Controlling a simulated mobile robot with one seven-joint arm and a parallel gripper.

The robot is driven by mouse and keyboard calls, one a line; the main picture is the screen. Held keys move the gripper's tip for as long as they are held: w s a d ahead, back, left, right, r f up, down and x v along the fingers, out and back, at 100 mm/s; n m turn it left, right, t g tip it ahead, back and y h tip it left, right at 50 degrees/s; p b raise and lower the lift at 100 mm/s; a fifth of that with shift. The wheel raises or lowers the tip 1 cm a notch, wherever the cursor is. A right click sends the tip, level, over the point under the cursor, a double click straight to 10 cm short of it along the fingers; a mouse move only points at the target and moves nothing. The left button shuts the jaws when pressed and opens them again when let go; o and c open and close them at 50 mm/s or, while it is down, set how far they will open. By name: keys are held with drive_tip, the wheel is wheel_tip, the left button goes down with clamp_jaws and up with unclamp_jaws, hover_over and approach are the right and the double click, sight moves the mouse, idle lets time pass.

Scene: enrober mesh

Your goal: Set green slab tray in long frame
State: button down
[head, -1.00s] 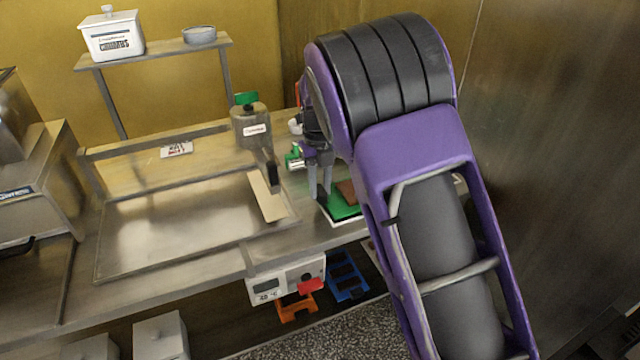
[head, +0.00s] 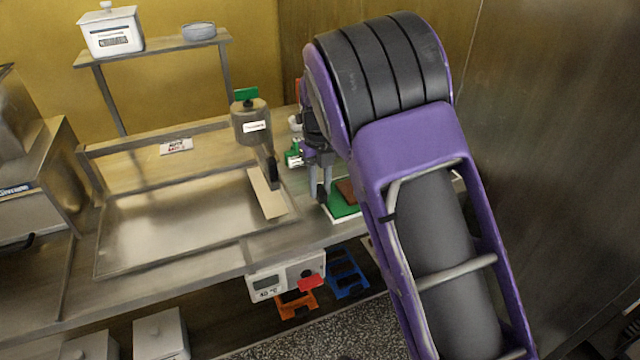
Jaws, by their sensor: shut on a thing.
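A green slab tray (head: 340,210) with a brown slab (head: 347,189) on it is at the right end of the steel counter, partly hidden by my arm. A pale edge shows along its near side. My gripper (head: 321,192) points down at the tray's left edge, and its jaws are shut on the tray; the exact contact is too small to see. I cannot tell for sure which thing is the long frame. A long metal-rimmed flat bed (head: 165,232) lies left of the tray.
A control box (head: 272,284), an orange frame (head: 297,304) and a blue frame (head: 347,277) are below the counter edge. My arm blocks the right side.

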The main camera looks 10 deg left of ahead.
drive_tip(key=c, duration=0.6)
unclamp_jaws()
drive_tip(key=shift+f, duration=0.1)
